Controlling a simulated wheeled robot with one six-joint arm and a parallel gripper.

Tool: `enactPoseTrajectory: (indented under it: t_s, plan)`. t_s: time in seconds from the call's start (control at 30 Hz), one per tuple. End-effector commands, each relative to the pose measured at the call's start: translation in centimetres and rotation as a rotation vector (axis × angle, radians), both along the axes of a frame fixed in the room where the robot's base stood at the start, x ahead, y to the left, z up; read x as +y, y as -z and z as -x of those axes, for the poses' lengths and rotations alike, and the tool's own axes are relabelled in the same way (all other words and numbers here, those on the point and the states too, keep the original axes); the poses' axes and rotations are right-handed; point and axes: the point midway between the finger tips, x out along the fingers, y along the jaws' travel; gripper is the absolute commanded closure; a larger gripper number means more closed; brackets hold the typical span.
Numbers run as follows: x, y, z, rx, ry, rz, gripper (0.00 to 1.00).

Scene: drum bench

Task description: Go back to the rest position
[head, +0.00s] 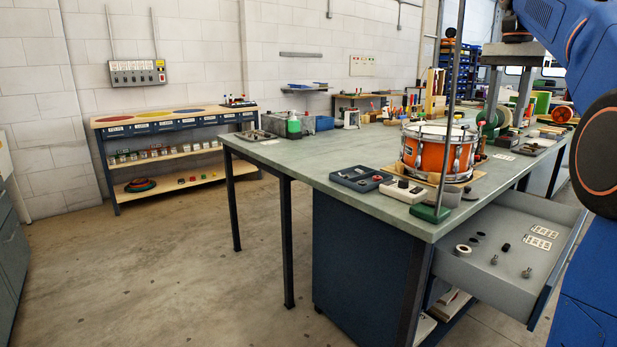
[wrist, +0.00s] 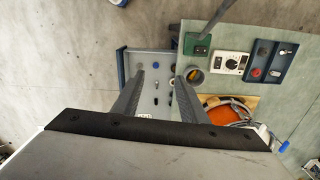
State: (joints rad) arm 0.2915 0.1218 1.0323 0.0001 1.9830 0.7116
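My gripper (head: 505,112) hangs pointing down at the upper right of the head view, over the bench side. In the wrist view its two fingers (wrist: 160,72) are spread apart with nothing between them. Below them lies the open grey drawer (head: 484,278), which also shows in the wrist view (wrist: 133,60), with small parts in it. The orange drum (head: 425,152) stands on a wooden board on the bench top (head: 300,160); part of it shows in the wrist view (wrist: 222,116).
The drawer sticks out from the bench's right side. A white-grey control box (head: 403,191) and a dark tray (head: 360,178) lie near the drum. A thin upright post on a green base (head: 430,213) stands at the bench corner. The floor at left (head: 170,270) is clear.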

Motion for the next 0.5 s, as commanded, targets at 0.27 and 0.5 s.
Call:
enactPoseTrajectory:
  t_s: [0.27,0.5]
  plan:
    - [1.3,0.8,1.2,-0.020,-0.053,0.006,0.61]
    - [2.9,2.3,2.9,-0.048,-0.124,0.016,0.61]
